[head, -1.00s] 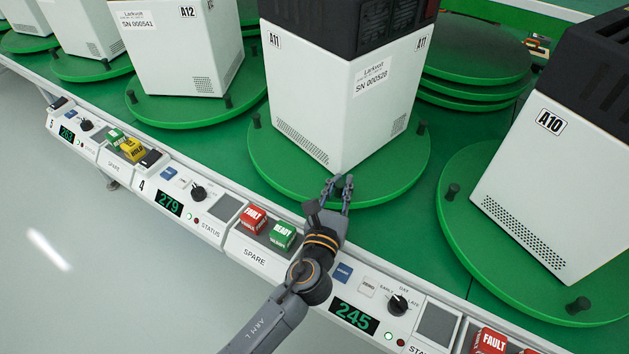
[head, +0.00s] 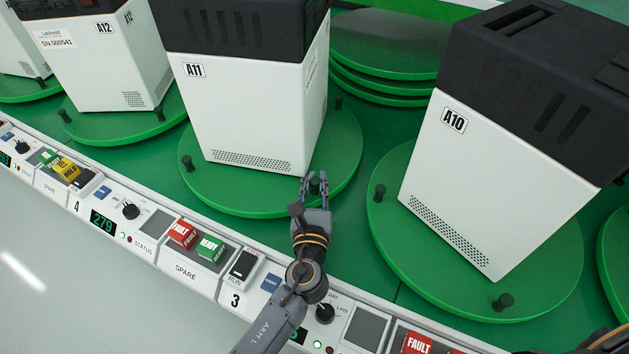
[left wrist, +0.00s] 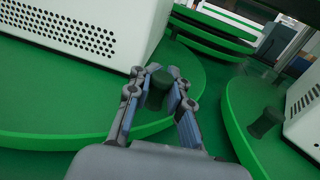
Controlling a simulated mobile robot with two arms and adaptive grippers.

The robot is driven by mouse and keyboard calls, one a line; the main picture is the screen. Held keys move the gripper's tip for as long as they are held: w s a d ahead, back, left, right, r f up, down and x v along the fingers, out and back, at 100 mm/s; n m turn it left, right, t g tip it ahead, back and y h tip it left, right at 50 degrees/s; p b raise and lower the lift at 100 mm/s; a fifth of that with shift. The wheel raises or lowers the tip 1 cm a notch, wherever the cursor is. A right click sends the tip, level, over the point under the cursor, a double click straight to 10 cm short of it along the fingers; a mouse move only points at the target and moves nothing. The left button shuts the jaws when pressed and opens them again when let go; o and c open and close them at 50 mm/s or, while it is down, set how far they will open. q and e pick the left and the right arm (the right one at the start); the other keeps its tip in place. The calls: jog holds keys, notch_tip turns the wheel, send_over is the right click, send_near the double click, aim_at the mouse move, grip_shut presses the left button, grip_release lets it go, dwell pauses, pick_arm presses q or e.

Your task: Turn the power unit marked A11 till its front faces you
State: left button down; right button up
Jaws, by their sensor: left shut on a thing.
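The power unit A11 (head: 245,105) is a white box with a black top, upright on a green turntable (head: 232,203). A broad face with an A11 label and a vent strip is turned mostly toward me. The face with the serial label is at the right, seen at a steep slant. My left gripper (head: 314,180) is at the turntable's near right edge, in front of the unit's near corner. In the left wrist view it is shut on a dark peg (left wrist: 157,86) of the turntable. My right gripper is not in view.
Unit A10 (head: 490,190) stands on its own turntable close to the right. Unit A12 (head: 115,70) stands to the left. A control rail with red FAULT (head: 183,233) and green READY (head: 210,247) blocks runs below my left gripper. Other pegs stick up from the turntables.

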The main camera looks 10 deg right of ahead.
pick_arm(q)
jog(key=shift+s+d+f, duration=0.2)
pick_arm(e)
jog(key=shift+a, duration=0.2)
pick_arm(q)
jog(key=c, duration=1.3)
grip_release()
jog(key=shift+c, duration=0.2)
jog(key=shift+o, duration=0.3)
jog(key=shift+a+r, duration=0.1)
jog(key=shift+r, duration=0.05)
jog(key=v, duration=1.2)
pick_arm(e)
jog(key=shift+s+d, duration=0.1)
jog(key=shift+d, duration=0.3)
pick_arm(q)
jog(key=shift+s, duration=0.1)
